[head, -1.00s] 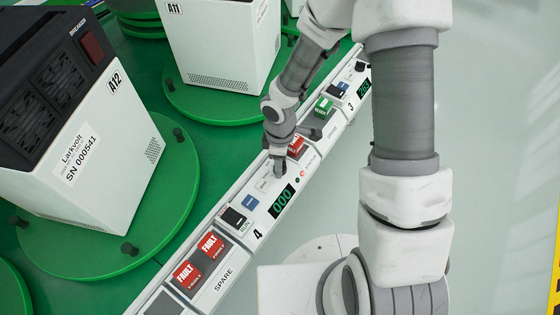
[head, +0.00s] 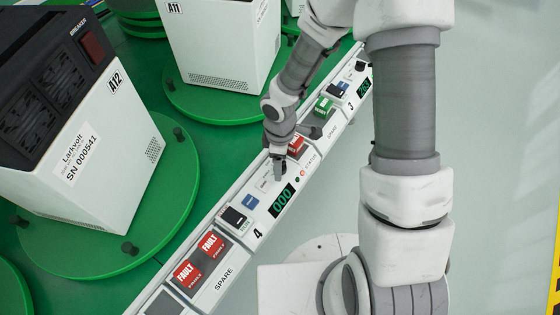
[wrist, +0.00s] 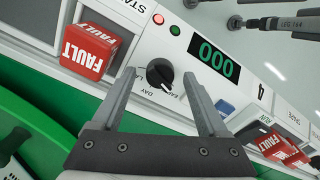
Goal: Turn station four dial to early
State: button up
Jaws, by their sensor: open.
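The station four dial (wrist: 159,75) is a round black knob on the white panel, seen in the wrist view. A white mark on it points to the lower right, near the partly hidden EARLY label; DAY is printed below the knob. My gripper (wrist: 158,73) is open, with one finger on each side of the dial; I cannot tell whether either touches it. In the head view my gripper (head: 278,167) is over the station four panel (head: 262,219) and hides the dial. The green display (wrist: 216,59) reads 000.
A red FAULT block (wrist: 88,50) stands close to the left finger. A blue switch (wrist: 224,107) and a black switch lie to the right. Red FAULT blocks (head: 211,243) sit on the SPARE panel. White units, including A12 (head: 100,160), stand on green turntables (head: 180,200).

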notch_tip(320, 180, up, 17)
jog(key=p, duration=0.5)
